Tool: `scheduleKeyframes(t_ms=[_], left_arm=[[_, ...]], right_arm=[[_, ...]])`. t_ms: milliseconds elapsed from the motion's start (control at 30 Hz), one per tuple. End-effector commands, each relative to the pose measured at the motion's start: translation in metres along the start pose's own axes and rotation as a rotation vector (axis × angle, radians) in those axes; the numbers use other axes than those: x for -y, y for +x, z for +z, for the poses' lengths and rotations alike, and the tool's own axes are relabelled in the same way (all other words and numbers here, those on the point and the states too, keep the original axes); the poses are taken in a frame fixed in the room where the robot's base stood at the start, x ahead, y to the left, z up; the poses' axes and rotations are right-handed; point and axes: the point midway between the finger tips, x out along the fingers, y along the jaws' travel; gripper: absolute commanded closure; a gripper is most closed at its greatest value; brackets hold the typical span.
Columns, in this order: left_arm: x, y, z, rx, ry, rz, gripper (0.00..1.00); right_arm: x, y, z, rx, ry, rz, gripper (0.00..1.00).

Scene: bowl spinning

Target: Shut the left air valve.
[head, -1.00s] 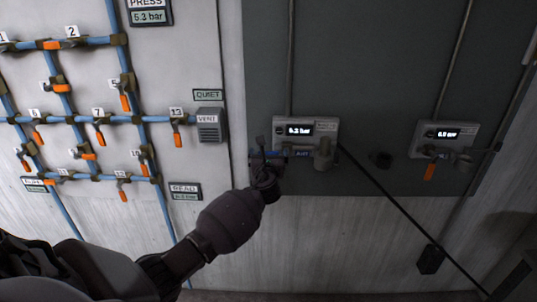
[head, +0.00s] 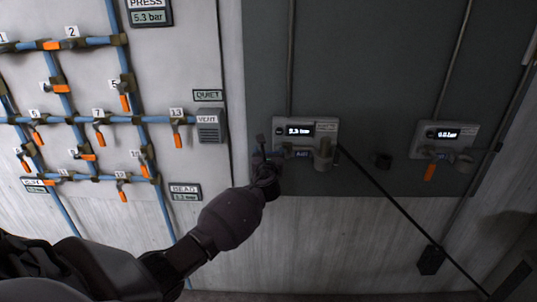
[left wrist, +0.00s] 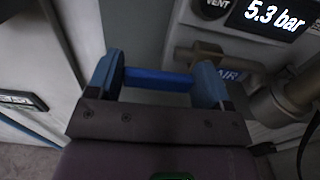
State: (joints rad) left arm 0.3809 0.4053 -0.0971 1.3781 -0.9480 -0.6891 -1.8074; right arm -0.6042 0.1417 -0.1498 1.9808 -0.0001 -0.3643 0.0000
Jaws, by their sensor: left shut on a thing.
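The left air valve sits under the left grey gauge box (head: 305,130) on the dark panel, beside a small AIR tag (head: 302,154). In the left wrist view its blue handle (left wrist: 157,80) lies level between the two fingers of my left gripper (left wrist: 157,70). The gripper is shut on the handle, with a brass-coloured pipe (left wrist: 235,62) just behind and to the right. In the head view my left gripper (head: 266,158) is at the lower left of the gauge box and hides most of the handle. The gauge reads 5.3 bar in the wrist view. My right gripper is not in view.
A second gauge box (head: 445,136) with an orange handle (head: 430,172) is on the right. A cylindrical fitting (head: 323,154) stands close to my gripper's right. A black cable (head: 385,190) slants down rightward. Blue pipes with orange-handled valves fill the left wall.

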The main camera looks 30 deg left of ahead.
Motion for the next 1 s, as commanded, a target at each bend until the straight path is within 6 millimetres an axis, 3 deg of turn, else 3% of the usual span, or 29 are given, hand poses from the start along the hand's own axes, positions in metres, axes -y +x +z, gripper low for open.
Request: scheduleKeyframes(t_ms=[367,667,1000], left_arm=[[-0.001,0.0,-0.009,-0.001,-0.106,-0.001,0.69],[0.0,0.0,-0.027,-0.001,-0.355,0.0,0.69],[0.007,0.0,-0.047,-0.003,-0.679,0.001,0.69]], right_arm=[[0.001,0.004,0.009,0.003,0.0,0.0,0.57],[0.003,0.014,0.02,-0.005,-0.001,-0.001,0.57],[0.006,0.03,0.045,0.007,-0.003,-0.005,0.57]])
